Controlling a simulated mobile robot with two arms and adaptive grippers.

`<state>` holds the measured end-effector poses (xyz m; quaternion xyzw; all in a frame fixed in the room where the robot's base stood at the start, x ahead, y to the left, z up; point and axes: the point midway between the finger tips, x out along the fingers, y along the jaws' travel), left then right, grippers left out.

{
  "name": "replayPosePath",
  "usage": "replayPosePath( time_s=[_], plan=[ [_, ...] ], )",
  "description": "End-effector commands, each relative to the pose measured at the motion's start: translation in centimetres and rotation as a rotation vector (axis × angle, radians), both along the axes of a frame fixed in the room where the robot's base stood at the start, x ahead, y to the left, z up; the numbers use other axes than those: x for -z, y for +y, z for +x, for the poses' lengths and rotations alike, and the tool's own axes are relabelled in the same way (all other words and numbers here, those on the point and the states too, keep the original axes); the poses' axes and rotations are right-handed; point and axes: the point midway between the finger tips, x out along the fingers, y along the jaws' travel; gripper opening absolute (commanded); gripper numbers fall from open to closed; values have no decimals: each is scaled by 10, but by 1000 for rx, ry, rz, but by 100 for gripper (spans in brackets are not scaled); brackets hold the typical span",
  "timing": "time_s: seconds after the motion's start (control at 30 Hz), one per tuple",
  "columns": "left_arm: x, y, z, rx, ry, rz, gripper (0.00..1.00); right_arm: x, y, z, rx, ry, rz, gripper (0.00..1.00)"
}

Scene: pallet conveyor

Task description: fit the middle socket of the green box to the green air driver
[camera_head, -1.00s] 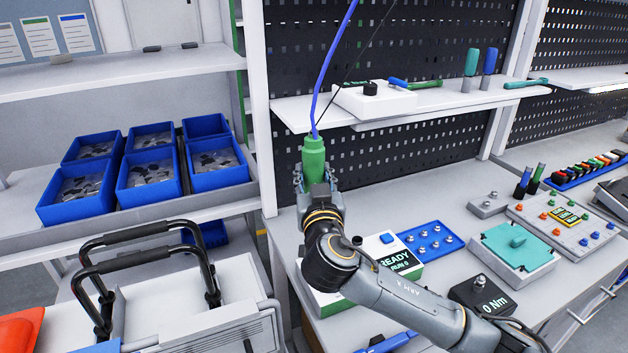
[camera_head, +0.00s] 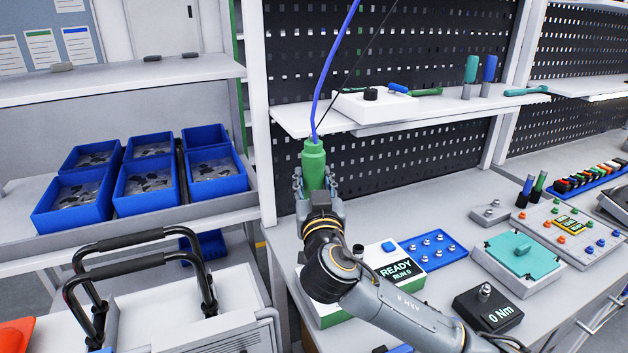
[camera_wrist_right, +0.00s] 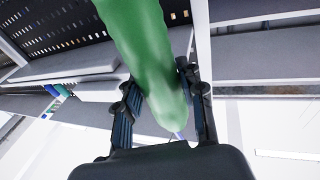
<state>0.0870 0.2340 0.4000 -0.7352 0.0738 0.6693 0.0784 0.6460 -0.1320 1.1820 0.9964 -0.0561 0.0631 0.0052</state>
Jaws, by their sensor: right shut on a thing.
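My left gripper is out of view.
A READY box (camera_head: 393,268) with a green lower side stands beside my right arm. Behind it is a blue tray (camera_head: 432,249) with several metal pieces. A dark 0 Nm block (camera_head: 487,306) is near the front edge. Blue bins (camera_head: 147,182) fill the left shelf.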

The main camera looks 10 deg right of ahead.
Motion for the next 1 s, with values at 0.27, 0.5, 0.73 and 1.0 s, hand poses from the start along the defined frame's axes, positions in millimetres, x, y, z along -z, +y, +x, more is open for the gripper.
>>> replayPosePath(
  time_s=[0.27, 0.5, 0.73, 1.0],
  plan=[
    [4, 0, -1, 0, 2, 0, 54, 2, 3, -1, -4, 2, 0, 0],
    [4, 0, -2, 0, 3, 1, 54, 1, 2, -1, -4, 2, -1, 0],
    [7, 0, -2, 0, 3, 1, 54, 3, 2, -1, -5, 3, -1, 0],
    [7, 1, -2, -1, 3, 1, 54, 1, 2, -1, -4, 2, -1, 0]
  ],
)
